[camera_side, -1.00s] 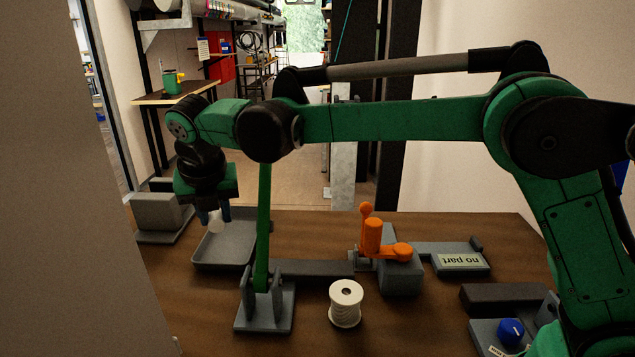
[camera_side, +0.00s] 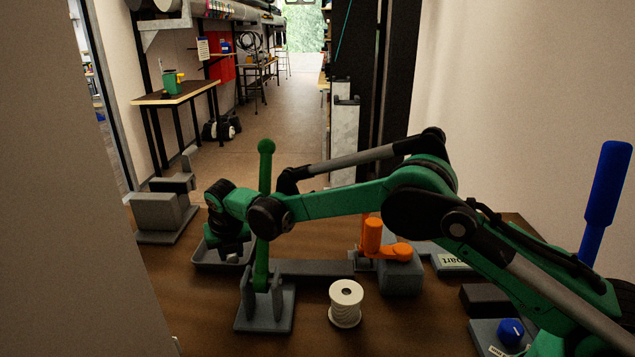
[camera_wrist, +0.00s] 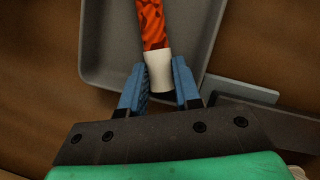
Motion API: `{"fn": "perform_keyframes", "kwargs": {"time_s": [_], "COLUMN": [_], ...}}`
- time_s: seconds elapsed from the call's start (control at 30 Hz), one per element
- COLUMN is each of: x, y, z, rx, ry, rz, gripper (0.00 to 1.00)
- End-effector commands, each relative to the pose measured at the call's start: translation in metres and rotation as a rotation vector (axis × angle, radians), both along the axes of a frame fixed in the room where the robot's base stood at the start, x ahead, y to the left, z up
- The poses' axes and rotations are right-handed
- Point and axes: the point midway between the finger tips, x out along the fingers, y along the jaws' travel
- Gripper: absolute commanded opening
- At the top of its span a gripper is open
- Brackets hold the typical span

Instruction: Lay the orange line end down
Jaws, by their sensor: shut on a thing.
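The orange line end (camera_wrist: 152,25) shows in the wrist view as a mottled orange-red rope with a white tip sleeve (camera_wrist: 159,74). My gripper (camera_wrist: 159,85) has its blue fingers on both sides of the white sleeve and is shut on it. The rope runs from the fingers up over the grey tray (camera_wrist: 95,60). In the side view my gripper (camera_side: 232,257) is low at the tray (camera_side: 204,262). The rope is hidden there, with only a small pale bit at the fingers. I cannot tell whether the rope touches the tray floor.
A green lever (camera_side: 265,185) stands upright on a grey bracket just right of the gripper, close to my arm. A white spool (camera_side: 346,303), an orange crank (camera_side: 374,240), a blue knob (camera_side: 511,331) and a grey block (camera_side: 157,217) stand around. Bare wooden table lies in front.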

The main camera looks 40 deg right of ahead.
Motion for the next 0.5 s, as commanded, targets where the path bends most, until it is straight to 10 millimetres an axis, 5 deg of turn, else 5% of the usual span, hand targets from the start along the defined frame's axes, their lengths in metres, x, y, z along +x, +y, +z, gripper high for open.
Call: {"fn": "perform_keyframes", "kwargs": {"time_s": [0.43,0.47,0.5], "x": [-0.0001,-0.0002,-0.0001], "y": [0.0002,0.0002,0.0002], "z": [-0.0090,-0.0085,-0.0084], "rx": [0.000,0.000,0.000], "ry": [0.000,0.000,0.000], "rz": [0.000,0.000,0.000], "gripper": [0.00,0.36,0.41]}}
